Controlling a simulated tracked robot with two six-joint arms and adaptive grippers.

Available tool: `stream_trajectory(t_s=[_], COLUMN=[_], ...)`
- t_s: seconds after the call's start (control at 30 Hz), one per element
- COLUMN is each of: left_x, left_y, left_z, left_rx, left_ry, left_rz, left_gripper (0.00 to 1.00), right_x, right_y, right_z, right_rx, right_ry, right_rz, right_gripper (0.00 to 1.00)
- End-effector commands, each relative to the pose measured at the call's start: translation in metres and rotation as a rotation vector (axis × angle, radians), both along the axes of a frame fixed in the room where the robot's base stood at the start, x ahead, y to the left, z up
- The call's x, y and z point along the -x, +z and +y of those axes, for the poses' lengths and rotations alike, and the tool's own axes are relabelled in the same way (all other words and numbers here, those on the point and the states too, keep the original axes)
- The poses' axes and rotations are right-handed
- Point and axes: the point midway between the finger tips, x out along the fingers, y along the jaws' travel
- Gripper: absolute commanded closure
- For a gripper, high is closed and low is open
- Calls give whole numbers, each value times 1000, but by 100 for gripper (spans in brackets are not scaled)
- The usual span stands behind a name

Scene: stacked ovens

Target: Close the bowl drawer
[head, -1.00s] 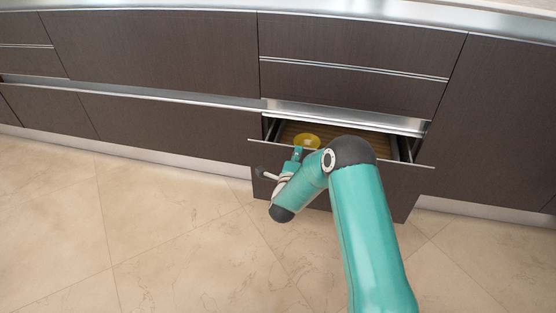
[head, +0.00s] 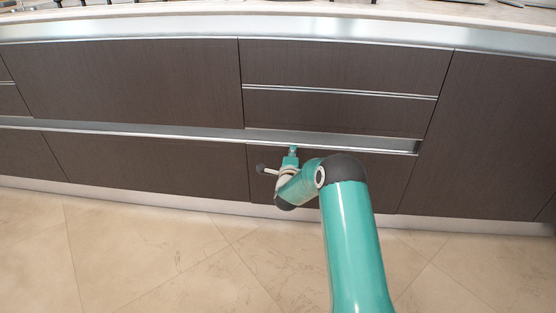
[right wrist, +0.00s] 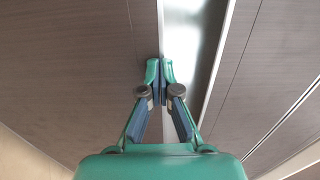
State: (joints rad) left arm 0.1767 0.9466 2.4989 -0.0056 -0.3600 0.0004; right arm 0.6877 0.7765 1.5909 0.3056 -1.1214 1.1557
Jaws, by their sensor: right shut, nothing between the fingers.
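The bowl drawer (head: 375,175) is the dark wood lower drawer under a steel strip in the head view. Its front is level with the neighbouring fronts, and its inside and the yellow bowl are hidden. My right gripper (head: 293,149) is at the top edge of the drawer front, partly hidden by my own wrist. In the right wrist view the right gripper (right wrist: 160,75) has its fingertips together with nothing between them, at the edge where the dark front meets the steel strip (right wrist: 190,45). Contact cannot be told for sure. My left gripper is not in view.
Two shut drawers (head: 340,110) are above, with more shut cabinet fronts (head: 140,85) to the left and right. A pale counter (head: 400,18) runs along the top. The tiled floor (head: 150,250) in front is clear.

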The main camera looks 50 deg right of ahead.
Motion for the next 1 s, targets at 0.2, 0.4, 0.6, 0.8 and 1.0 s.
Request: stream_trajectory(t_s=[0.2,0.4,0.6,0.8,1.0], left_x=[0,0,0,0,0], left_y=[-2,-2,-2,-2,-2], left_z=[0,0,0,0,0], left_rx=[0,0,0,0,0], left_ry=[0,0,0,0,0], left_rz=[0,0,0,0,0], left_gripper=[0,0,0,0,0], right_x=[7,8,8,9,14], right_y=[1,2,2,3,0], right_z=[-17,-19,-19,-13,17], right_rx=[2,3,3,3,-3], right_ry=[-17,-18,-17,-14,-5], right_rz=[-1,-2,-2,-2,2], right_gripper=[100,100,100,100,100])
